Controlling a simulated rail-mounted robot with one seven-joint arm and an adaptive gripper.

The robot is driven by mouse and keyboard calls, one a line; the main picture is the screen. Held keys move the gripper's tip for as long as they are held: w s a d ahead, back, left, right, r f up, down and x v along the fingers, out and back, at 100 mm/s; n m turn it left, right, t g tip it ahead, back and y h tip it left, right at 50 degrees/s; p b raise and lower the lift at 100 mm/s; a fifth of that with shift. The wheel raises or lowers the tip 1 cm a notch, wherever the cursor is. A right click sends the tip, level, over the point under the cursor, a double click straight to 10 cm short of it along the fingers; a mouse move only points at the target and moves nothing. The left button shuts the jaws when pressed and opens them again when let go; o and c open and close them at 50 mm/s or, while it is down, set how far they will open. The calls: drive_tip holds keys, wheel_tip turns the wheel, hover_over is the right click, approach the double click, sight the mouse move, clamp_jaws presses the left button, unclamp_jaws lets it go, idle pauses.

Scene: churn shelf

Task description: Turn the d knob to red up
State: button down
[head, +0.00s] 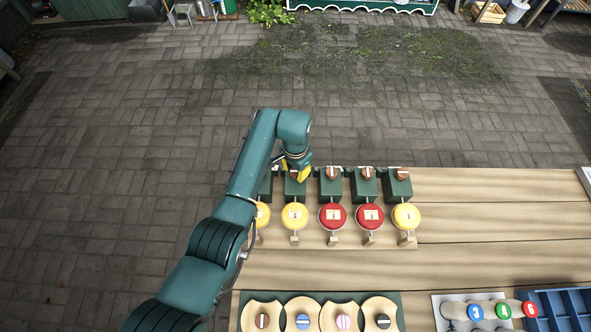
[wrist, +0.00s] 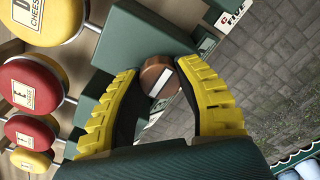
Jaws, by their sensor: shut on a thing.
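The d knob (wrist: 157,81) is a round brown knob with a white stripe, on a green block (wrist: 140,40). It sits between the yellow fingers of my gripper (wrist: 163,92) in the wrist view. My gripper (head: 299,172) is shut on it, over the second visible block from the left in the head view, and covers the knob there. In front of that block is a yellow disc (head: 294,216). In the wrist view this disc (wrist: 52,14) carries a label reading D and CHEESE. Its yellow side faces up.
To the right stand two red discs (head: 332,216) (head: 370,217) and a yellow one (head: 406,217), each with a green block and brown knob. My arm partly hides another yellow disc (head: 262,215) at left. Knobbed panels (head: 320,298) and a blue tray (head: 562,310) lie nearer.

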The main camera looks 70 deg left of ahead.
drive_tip(key=shift+n, duration=0.3)
drive_tip(key=n+p, duration=0.2)
drive_tip(key=n, duration=0.1)
drive_tip(key=shift+n, duration=0.3)
drive_tip(key=n+p, duration=0.1)
drive_tip(key=n, duration=0.3)
drive_tip(key=shift+n, duration=0.3)
drive_tip(key=n+p, duration=0.1)
drive_tip(key=n, duration=0.3)
drive_tip(key=shift+f+n+p, duration=0.1)
drive_tip(key=shift+n+p, duration=0.3)
drive_tip(key=shift+n, duration=2.1)
drive_tip(key=c, duration=0.6)
unclamp_jaws()
